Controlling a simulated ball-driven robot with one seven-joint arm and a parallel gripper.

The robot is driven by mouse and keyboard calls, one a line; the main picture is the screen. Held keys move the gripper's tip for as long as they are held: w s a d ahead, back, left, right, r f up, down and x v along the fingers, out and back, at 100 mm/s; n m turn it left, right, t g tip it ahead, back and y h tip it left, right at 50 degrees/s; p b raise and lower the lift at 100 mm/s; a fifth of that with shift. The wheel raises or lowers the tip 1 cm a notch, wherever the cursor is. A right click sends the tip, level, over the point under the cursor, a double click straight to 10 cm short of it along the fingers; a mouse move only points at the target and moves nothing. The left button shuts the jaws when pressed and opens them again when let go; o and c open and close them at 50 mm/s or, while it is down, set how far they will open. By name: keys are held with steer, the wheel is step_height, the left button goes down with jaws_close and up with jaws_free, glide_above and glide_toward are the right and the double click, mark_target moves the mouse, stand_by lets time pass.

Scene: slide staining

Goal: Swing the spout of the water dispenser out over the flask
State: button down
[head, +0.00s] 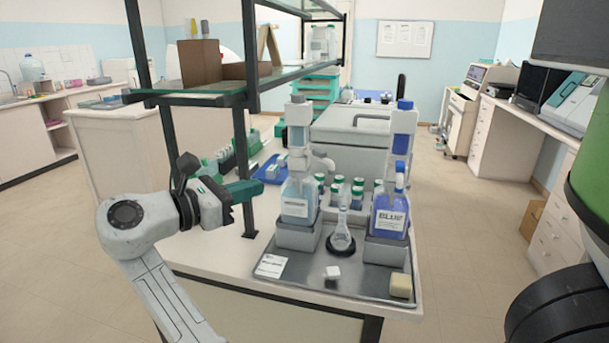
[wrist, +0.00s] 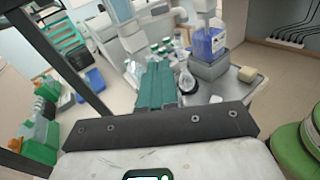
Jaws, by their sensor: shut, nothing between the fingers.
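The closed fingers (wrist: 160,68) also show in the wrist view.
A sponge (head: 400,286) and a white block (head: 332,272) lie on the tray's front. A dark shelf post (head: 242,150) rises close to my gripper.

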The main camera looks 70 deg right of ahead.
step_height(320, 180, up, 2)
steer(key=g, duration=0.2)
glide_toward(316, 154)
steer(key=x, duration=0.6)
steer(key=shift+s+d, duration=0.25)
steer(key=shift+s, duration=0.1)
steer(key=shift+p, duration=0.3)
